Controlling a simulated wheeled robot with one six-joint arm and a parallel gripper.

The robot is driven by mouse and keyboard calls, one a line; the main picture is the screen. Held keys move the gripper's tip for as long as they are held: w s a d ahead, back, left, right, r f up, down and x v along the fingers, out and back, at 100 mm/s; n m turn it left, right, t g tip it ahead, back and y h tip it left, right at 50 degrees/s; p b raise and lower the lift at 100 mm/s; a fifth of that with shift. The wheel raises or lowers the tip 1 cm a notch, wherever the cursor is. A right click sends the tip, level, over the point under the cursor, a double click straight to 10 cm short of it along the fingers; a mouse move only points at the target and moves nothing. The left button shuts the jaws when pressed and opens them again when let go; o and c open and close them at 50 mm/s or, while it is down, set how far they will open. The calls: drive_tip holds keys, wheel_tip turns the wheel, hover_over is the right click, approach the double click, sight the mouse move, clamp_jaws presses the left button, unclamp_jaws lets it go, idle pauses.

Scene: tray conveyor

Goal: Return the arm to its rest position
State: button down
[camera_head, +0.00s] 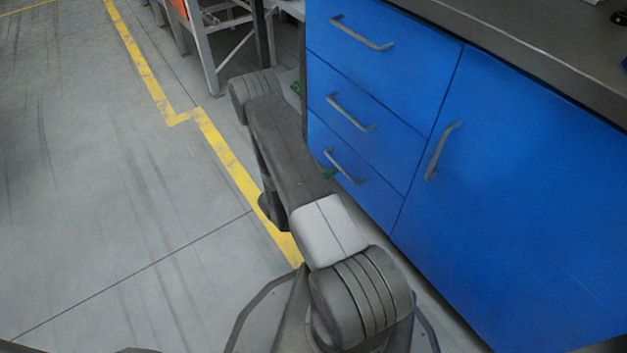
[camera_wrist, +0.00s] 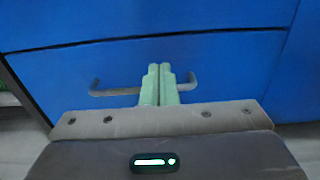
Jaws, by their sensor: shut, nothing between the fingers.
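My gripper (camera_wrist: 158,85) shows in the wrist view with its two green fingers side by side, shut and empty. It is in front of a blue drawer with a grey bar handle (camera_wrist: 110,91). The fingers overlap the middle of the handle in that view; I cannot tell whether they touch it. In the head view my grey arm reaches forward and down beside the cabinet. The gripper is mostly hidden behind the arm there, with a bit of green near the lowest drawer handle (camera_head: 346,168).
A blue cabinet (camera_head: 530,200) with three closed drawers and a closed door stands close on the right, under a dark worktop (camera_head: 520,45). A metal frame (camera_head: 215,60) stands at the back. Grey floor with a yellow line (camera_head: 225,150) lies clear on the left.

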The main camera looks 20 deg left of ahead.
sight(358, 157)
drive_tip(key=p+v, duration=0.1)
drive_tip(key=v, duration=0.4)
idle(0.4)
drive_tip(key=b+x, duration=0.2)
drive_tip(key=x, duration=1.1)
drive_tip(key=shift+w+d, duration=0.25)
